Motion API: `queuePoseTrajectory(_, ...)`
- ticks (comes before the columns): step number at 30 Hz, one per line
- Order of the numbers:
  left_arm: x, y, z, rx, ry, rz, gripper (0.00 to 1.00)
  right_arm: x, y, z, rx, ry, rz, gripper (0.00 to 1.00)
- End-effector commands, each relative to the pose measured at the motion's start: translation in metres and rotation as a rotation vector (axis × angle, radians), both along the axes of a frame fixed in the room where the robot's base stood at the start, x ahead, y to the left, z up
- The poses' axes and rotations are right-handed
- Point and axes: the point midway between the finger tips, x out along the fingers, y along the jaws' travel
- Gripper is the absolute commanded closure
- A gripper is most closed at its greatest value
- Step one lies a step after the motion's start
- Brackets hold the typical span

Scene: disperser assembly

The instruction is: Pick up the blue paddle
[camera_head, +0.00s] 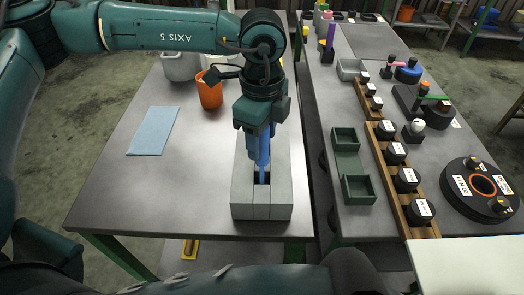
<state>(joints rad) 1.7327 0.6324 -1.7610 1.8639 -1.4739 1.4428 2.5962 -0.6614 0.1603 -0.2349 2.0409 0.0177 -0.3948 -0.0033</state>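The blue paddle (261,152) stands upright in the slot of a grey block holder (245,195) on the left table. Its lower end goes down into the dark opening between the blocks. My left gripper (257,130) points down from above, with its fingers on either side of the paddle's upper part. The fingers and wrist hide the paddle's top, and I cannot tell whether they are closed on it. My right gripper is not in view.
A light blue cloth (154,131) lies on the left table, with an orange cup (210,90) and grey containers (182,66) behind. The right table holds a green tray (346,140), a wooden rack (400,180) of black jars and a round black device (481,190). A narrow gap separates the tables.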

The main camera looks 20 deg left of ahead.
Motion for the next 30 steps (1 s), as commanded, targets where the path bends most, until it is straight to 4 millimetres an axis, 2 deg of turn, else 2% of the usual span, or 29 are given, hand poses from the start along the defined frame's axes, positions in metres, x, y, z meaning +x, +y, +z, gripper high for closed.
queuePoseTrajectory(2, 0.0, 0.0, 0.0, 0.0, 0.0, 0.0, 0.55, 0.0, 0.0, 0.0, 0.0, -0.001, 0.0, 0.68)
queuePoseTrajectory(16, 0.0, 0.0, 0.001, 0.0, 0.0, 0.0, 0.93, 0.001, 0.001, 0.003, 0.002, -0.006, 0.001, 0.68)
queuePoseTrajectory(24, 0.0, 0.0, 0.004, 0.0, -0.001, 0.0, 0.93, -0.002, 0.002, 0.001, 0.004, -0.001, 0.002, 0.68)
queuePoseTrajectory(26, 0.001, 0.0, 0.009, 0.0, -0.001, 0.001, 0.93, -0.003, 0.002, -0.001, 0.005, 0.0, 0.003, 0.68)
queuePoseTrajectory(30, 0.001, 0.0, 0.034, -0.002, -0.005, 0.001, 0.93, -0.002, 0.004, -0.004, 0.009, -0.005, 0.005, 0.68)
